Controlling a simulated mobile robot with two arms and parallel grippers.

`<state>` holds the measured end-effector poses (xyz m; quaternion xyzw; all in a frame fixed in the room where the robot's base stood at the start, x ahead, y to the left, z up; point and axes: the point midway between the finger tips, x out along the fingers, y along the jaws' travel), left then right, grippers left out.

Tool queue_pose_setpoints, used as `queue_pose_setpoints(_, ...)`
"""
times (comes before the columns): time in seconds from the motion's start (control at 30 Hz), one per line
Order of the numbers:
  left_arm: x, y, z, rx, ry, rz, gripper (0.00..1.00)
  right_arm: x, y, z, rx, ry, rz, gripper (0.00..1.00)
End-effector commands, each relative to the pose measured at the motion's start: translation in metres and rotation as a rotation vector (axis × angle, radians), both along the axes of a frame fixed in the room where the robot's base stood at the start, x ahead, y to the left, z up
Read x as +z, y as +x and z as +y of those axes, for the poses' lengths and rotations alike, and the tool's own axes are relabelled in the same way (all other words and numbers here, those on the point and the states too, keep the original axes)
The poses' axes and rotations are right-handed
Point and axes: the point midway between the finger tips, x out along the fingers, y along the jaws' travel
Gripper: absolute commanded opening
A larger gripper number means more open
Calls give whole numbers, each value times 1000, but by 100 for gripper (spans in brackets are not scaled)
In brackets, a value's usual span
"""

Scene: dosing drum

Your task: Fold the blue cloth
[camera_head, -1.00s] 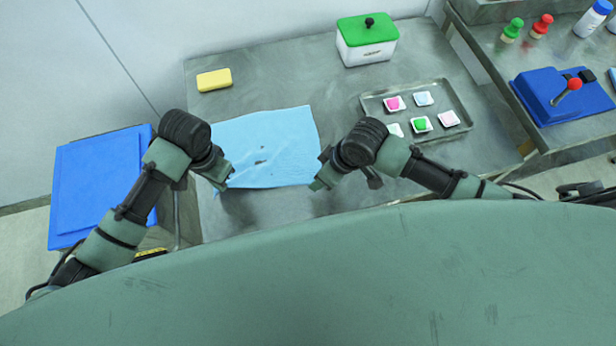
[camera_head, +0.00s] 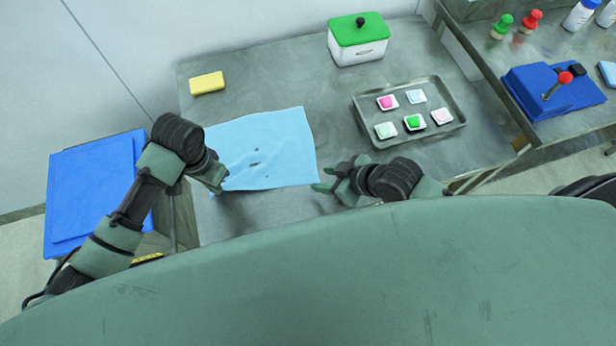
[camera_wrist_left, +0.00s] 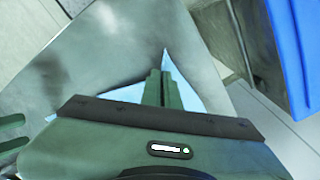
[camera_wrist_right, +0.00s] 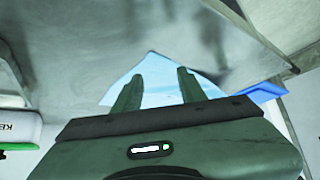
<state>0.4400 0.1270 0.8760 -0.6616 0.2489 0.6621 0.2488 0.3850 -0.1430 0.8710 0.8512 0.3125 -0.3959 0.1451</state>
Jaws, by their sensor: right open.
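The blue cloth (camera_head: 262,148) lies spread on the metal table, with slight wrinkles and a few dark marks. My left gripper (camera_head: 218,188) is at its front left corner. In the left wrist view its fingers (camera_wrist_left: 161,78) are closed together with a corner of the cloth (camera_wrist_left: 165,58) at them, drawn to a narrow point. My right gripper (camera_head: 323,176) is open just beside the front right corner, its fingers pointing left. In the right wrist view the cloth corner (camera_wrist_right: 155,70) shows between and beyond the open fingers (camera_wrist_right: 156,77); contact cannot be told.
A yellow sponge (camera_head: 207,83) lies behind the cloth. A white box with a green lid (camera_head: 358,45) stands at the back. A metal tray (camera_head: 447,98) with several small dishes is to the right. A blue panel (camera_head: 92,190) is left of the table. The table between cloth and tray is clear.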

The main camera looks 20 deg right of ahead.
Motion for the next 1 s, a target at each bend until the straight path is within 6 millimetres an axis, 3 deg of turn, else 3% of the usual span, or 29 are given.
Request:
queue_pose_setpoints(0.4, 0, 0, 0, 0, 0, 0, 0, -35, 23, 19, 0, -1, -1, 41)
queue_pose_setpoints(1.0, 0, 0, 0, 0, 0, 0, 0, -41, 26, 22, 0, -1, 1, 38)
